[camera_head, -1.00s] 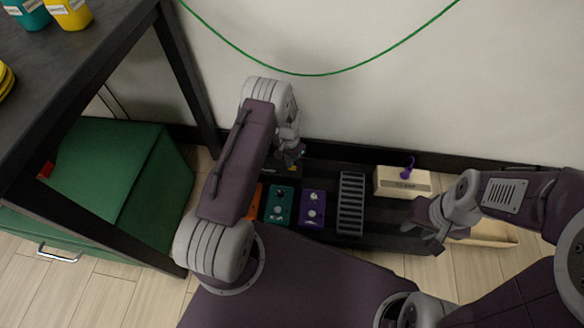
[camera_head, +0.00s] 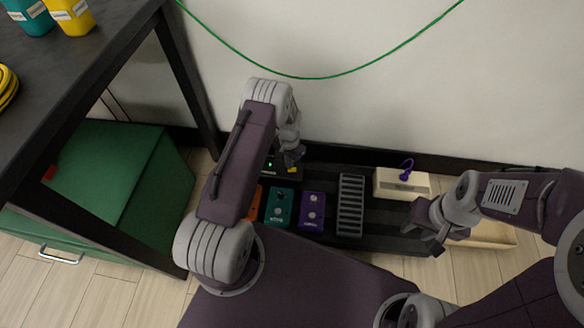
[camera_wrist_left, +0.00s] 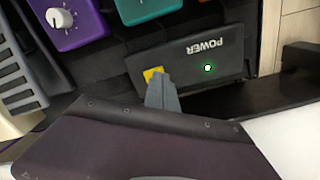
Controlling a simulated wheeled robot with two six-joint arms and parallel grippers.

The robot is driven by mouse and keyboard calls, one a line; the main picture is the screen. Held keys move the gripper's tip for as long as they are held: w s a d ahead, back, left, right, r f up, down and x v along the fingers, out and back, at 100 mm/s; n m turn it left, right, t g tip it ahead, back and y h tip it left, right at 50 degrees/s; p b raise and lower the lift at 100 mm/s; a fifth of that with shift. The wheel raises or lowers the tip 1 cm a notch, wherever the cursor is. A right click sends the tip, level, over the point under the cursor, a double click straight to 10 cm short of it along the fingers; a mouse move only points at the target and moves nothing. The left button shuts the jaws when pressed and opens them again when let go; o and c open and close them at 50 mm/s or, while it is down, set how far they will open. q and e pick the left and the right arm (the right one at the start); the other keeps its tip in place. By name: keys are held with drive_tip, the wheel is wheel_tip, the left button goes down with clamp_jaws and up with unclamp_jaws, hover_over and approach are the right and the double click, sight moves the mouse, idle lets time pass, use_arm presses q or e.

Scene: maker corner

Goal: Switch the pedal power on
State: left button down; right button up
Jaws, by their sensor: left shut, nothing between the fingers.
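The black power box (camera_head: 267,172) sits at the back left of the pedalboard (camera_head: 385,238). The wrist view shows the box (camera_wrist_left: 188,65) with its POWER label, a lit green light (camera_wrist_left: 208,68) and a yellow switch (camera_wrist_left: 153,74). My left gripper (camera_head: 292,158) is shut and empty, over the switch end of the box. Its fingertips (camera_wrist_left: 160,90) are right beside the yellow switch and partly cover it; I cannot tell if they touch. My right gripper (camera_head: 428,227) is open and empty over the board's right end.
Orange, teal (camera_head: 280,207) and purple (camera_head: 312,212) pedals stand in front of the box. A dark table (camera_head: 60,80) and green chest (camera_head: 95,185) are at left. A green cable hangs on the wall.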

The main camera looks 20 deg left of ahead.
wheel_tip(320, 180, up, 5)
drive_tip(key=p, duration=0.4)
idle(0.4)
